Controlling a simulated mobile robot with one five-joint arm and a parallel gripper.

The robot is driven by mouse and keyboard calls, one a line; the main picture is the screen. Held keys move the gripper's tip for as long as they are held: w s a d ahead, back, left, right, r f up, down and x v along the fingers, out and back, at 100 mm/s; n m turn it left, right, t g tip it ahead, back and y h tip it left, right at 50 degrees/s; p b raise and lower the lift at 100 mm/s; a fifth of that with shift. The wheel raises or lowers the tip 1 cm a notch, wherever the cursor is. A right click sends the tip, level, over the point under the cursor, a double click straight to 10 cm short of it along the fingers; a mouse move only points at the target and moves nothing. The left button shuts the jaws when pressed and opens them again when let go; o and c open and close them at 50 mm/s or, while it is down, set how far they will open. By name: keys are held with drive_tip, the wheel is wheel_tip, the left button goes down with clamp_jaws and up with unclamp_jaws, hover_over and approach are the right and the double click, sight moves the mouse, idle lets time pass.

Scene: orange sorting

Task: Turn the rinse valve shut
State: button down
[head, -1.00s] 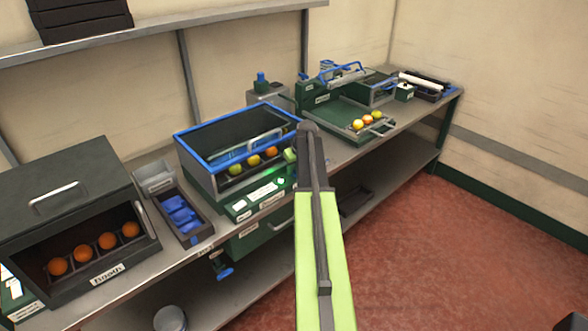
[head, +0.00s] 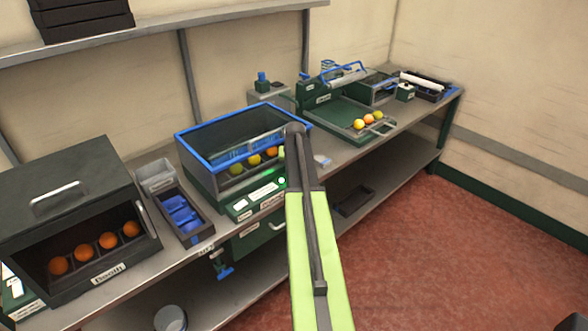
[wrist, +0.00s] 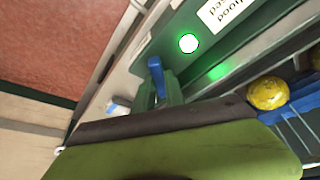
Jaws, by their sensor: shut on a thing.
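A small blue lever (wrist: 157,76) stands beside the green-lit panel in the wrist view; it looks like the rinse valve's handle. My gripper (wrist: 160,95) is around it and appears shut on it, though the contact is partly hidden by my gripper's dark body. In the head view my gripper (head: 284,160) is at the right end of the blue-rimmed tank (head: 192,160), low by its front corner. My arm hides the lever there. A green light (wrist: 188,43) glows on the panel close by.
Yellow and orange fruit (head: 254,160) sits in the tank's front row. A dark booth (head: 70,205) with several oranges stands left. A green tray (head: 340,116) with fruit is farther right. A blue tap (head: 224,271) hangs below the bench. The floor (head: 470,250) on the right is clear.

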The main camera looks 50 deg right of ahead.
drive_tip(key=c, duration=1.4)
unclamp_jaws()
drive_tip(key=p+v, duration=1.6)
drive_tip(key=v, duration=0.1)
drive_tip(key=shift+r, duration=0.2)
drive_tip(key=shift+c, duration=0.2)
